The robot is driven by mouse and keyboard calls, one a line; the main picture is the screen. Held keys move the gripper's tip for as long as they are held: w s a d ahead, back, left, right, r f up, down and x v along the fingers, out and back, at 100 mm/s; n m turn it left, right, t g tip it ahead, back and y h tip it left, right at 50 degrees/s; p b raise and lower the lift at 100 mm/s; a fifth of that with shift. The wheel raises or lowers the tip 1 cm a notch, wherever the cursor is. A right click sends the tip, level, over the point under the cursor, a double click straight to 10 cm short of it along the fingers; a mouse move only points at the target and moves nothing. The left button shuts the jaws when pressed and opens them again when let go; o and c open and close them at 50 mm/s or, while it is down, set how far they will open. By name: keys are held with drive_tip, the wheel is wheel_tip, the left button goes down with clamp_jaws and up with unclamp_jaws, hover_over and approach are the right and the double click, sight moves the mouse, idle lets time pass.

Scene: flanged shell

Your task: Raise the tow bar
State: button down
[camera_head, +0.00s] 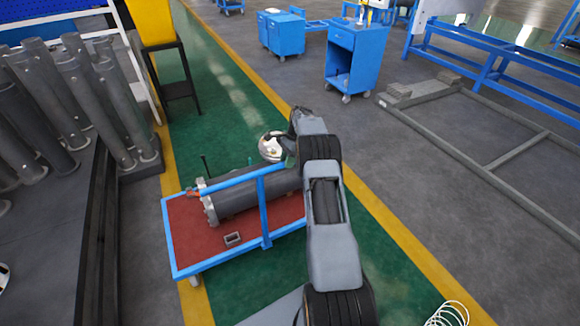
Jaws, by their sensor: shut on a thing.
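A low cart (195,268) with a blue frame and a red deck stands on the green floor strip. My arm reaches over its right end. My gripper (289,147) is at the far end of the arm, by the cart's far right corner, and mostly hidden by my own wrist. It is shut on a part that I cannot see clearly. I cannot make out the tow bar or its angle. A grey flanged shell (238,195) lies along the cart deck, its right end behind my arm. A round shiny disc (271,146) shows just left of the gripper.
Grey pipes (75,105) stand at the left, by a yellow bin (152,22) on a black stand. A grey floor frame (470,160) lies right. A blue cabinet (352,55) stands behind. The green strip beyond is clear.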

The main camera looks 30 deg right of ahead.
drive_tip(key=shift+w+f, duration=0.1)
drive_tip(key=shift+w, duration=0.7)
drive_tip(key=c, duration=0.9)
unclamp_jaws()
drive_tip(key=shift+d, duration=0.1)
drive_tip(key=shift+p+v, duration=0.35)
drive_tip(key=shift+v, duration=3.45)
